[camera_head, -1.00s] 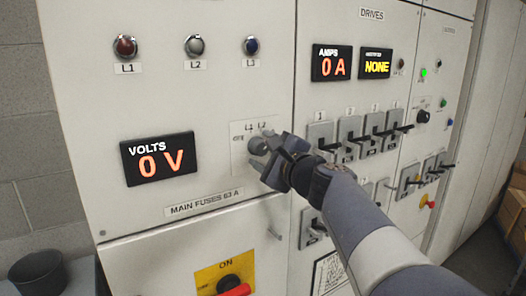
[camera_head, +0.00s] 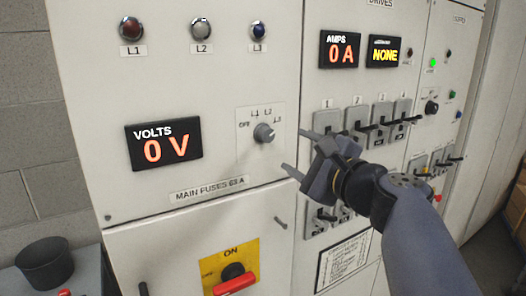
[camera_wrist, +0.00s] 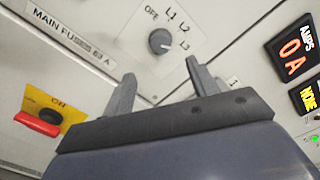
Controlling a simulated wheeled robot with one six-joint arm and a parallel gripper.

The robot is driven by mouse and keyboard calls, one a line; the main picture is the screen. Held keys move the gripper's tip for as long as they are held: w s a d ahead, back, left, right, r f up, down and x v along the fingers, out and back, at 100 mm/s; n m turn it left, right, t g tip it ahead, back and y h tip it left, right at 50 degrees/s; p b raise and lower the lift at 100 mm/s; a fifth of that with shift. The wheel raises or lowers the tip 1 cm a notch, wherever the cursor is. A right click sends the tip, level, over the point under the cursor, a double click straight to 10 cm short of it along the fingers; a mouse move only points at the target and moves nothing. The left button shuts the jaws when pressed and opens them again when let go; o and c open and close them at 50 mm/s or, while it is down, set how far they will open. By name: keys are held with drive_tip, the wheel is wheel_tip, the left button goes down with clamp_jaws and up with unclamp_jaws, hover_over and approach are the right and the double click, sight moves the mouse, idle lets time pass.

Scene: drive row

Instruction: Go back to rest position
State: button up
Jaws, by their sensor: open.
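My gripper (camera_head: 298,155) is open and empty, held in front of the cabinet to the lower right of the selector knob. It stands apart from the knob. In the wrist view its two fingers (camera_wrist: 160,90) are spread, with nothing between them. The grey selector knob (camera_head: 264,133) sits on a plate marked OFF, L1, L2 and L3; it also shows in the wrist view (camera_wrist: 160,41). My arm reaches in from the lower right and hides part of the cabinet's lower drive panel.
The volts display (camera_head: 164,145) reads 0 V and the amps display (camera_head: 341,50) reads 0 A. A red rotary handle (camera_head: 235,283) on a yellow plate is below. Several drive levers (camera_head: 357,130) stick out near my gripper. A dark bin (camera_head: 44,264) stands at the lower left.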

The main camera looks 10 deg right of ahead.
drive_tip(key=shift+w, duration=0.1)
drive_tip(key=p+x, duration=0.1)
drive_tip(key=x, duration=0.9)
drive_tip(key=shift+w+a+p, duration=0.1)
drive_tip(key=shift+w+p, duration=0.25)
drive_tip(key=shift+p, duration=0.05)
drive_tip(key=shift+s, duration=0.15)
drive_tip(key=shift+n, duration=1.2)
drive_tip(key=n+p, duration=0.2)
drive_tip(key=n, duration=0.3)
drive_tip(key=shift+p, duration=0.4)
drive_tip(key=shift+n, duration=0.4)
drive_tip(key=b, duration=0.2)
approach(269, 136)
drive_tip(key=shift+v, duration=0.75)
